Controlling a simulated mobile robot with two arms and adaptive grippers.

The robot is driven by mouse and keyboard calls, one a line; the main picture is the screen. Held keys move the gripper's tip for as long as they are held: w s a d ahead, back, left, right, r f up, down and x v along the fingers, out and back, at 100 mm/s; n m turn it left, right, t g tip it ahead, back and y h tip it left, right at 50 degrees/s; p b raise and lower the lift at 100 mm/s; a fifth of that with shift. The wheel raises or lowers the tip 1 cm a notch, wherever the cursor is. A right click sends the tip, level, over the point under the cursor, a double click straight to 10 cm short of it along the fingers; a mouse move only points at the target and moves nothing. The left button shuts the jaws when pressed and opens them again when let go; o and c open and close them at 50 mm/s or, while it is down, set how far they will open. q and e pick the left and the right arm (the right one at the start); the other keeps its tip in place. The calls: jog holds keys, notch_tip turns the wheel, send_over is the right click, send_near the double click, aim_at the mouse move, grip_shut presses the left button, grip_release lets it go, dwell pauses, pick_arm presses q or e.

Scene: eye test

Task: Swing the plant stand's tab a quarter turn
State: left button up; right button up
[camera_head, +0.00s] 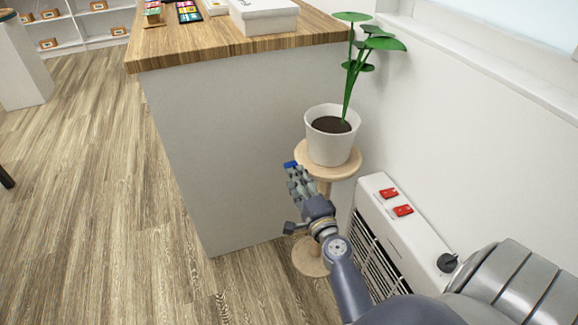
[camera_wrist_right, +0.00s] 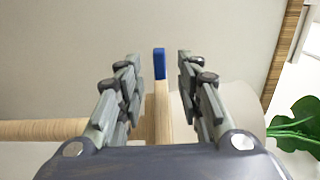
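The plant stand (camera_head: 344,172) has a round wooden top, a post and a round base. Its small blue tab (camera_head: 290,164) is at the left edge of the top. In the right wrist view the blue tab (camera_wrist_right: 160,63) stands upright between my fingers, at the end of a wooden edge (camera_wrist_right: 161,115). My right gripper (camera_head: 294,173) is at the left side of the stand's top, close to the tab. In the wrist view my right gripper (camera_wrist_right: 157,66) is open, with a gap on each side of the tab. My left gripper is not in view.
A white pot (camera_head: 329,148) with a green plant (camera_head: 352,75) stands on the stand. A counter (camera_head: 235,130) is behind and left. A white heater (camera_head: 395,235) with red switches (camera_head: 403,211) is at the right, near the wall. The floor (camera_head: 95,200) at left is clear.

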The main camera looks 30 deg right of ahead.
aim_at(289, 164)
jog(key=x, duration=0.6)
jog(key=shift+w, duration=0.4)
jog(key=shift+f, duration=0.1)
grip_shut()
